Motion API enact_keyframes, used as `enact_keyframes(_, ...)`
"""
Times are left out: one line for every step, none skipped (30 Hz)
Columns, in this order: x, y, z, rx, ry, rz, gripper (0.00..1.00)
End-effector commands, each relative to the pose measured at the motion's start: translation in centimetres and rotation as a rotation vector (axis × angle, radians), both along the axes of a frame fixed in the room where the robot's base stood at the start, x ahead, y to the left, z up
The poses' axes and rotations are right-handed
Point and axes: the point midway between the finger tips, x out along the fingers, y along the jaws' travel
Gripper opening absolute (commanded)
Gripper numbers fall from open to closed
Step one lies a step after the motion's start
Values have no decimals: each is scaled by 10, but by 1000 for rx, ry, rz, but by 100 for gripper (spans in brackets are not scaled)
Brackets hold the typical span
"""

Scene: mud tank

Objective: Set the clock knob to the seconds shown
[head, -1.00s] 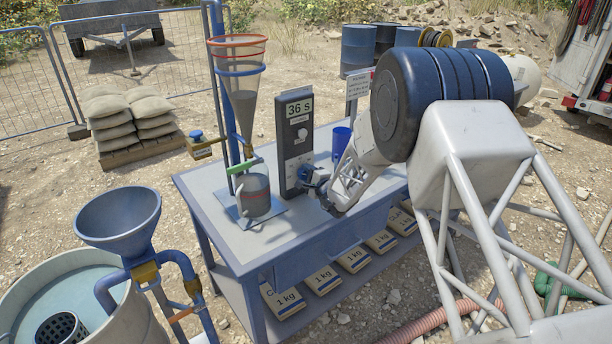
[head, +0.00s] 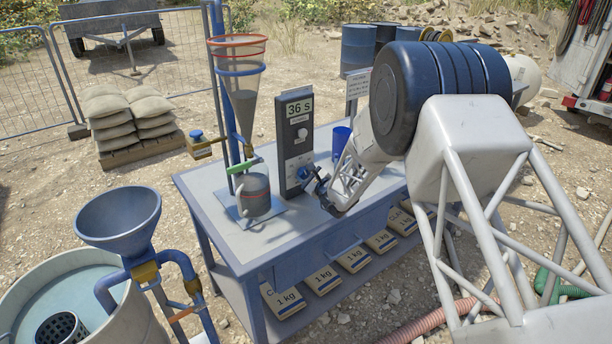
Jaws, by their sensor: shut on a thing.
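The clock panel (head: 293,120) is a tall dark upright board on the bench. Its display (head: 299,108) reads 36 S. A white round button or dial (head: 302,134) sits below the display. The blue clock knob (head: 304,172) is low on the panel. My gripper (head: 309,177) reaches in from the right and is shut on the knob, its fingers partly covering it. The knob's pointer and scale marks are too small to read.
A funnel (head: 241,100) on a blue post stands left of the panel, with a grey jug (head: 253,194) under it. A blue cup (head: 341,141) and a sign (head: 357,84) stand behind my gripper. The front of the bench top (head: 270,236) is clear.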

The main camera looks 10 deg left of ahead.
Motion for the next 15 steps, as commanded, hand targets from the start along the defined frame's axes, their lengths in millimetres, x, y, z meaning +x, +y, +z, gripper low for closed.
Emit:
enact_keyframes(0,-1,-1,2,3,-1,24)
enact_keyframes(0,-1,-1,3,4,-1,24)
enact_keyframes(0,-1,-1,4,5,-1,24)
enact_keyframes(0,-1,-1,4,5,-1,24)
enact_keyframes(0,-1,-1,3,5,-1,24)
enact_keyframes(0,-1,-1,2,5,-1,24)
enact_keyframes(0,-1,-1,2,5,-1,24)
enact_keyframes(0,-1,-1,2,5,-1,24)
enact_keyframes(0,-1,-1,2,5,-1,24)
enact_keyframes(0,-1,-1,2,5,-1,24)
enact_keyframes(0,-1,-1,2,5,-1,24)
enact_keyframes(0,-1,-1,2,5,-1,53)
enact_keyframes(0,-1,-1,2,5,-1,58)
enact_keyframes(0,-1,-1,2,4,-1,63)
enact_keyframes(0,-1,-1,2,3,-1,69)
